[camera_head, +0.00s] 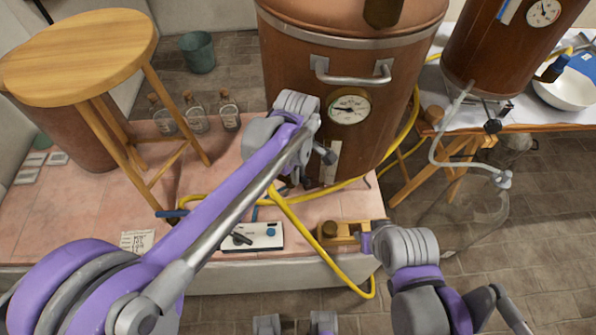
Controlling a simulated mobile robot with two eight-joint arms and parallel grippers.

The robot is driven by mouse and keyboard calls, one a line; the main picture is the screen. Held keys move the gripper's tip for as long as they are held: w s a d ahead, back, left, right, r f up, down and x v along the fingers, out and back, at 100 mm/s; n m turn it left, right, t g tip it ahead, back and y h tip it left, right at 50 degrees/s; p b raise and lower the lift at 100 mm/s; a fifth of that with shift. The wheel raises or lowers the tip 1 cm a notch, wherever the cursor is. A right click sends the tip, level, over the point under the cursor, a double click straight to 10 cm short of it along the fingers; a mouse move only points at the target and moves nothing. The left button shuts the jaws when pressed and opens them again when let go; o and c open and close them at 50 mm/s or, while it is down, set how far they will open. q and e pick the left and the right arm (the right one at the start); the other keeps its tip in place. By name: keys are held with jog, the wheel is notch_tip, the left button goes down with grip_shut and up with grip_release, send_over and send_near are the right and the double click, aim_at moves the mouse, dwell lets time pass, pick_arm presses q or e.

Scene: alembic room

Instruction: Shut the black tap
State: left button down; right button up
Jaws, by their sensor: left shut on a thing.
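The big copper vessel (285,62) stands on the pink tiled platform, with a round gauge (349,108) and a grey handle on its front. My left arm reaches across from the lower left. My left gripper (292,184) is low at the vessel's front, left of the pale level strip. It is shut on a small dark part there, which I take to be the black tap; wrist and fingers hide most of it, so its lever angle cannot be told. My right gripper (372,240) is beside a small wooden block at the platform's edge; its fingers are not clear.
A yellow hose (296,221) loops over the platform's edge. A white box (252,237) with a black lever lies below my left arm. Several glass bottles (196,115) and a wooden stool (85,55) stand left. A second copper vessel (497,52) stands on the right table.

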pick_arm(q)
jog(key=c, duration=0.8)
grip_release()
jog(key=shift+o, duration=0.2)
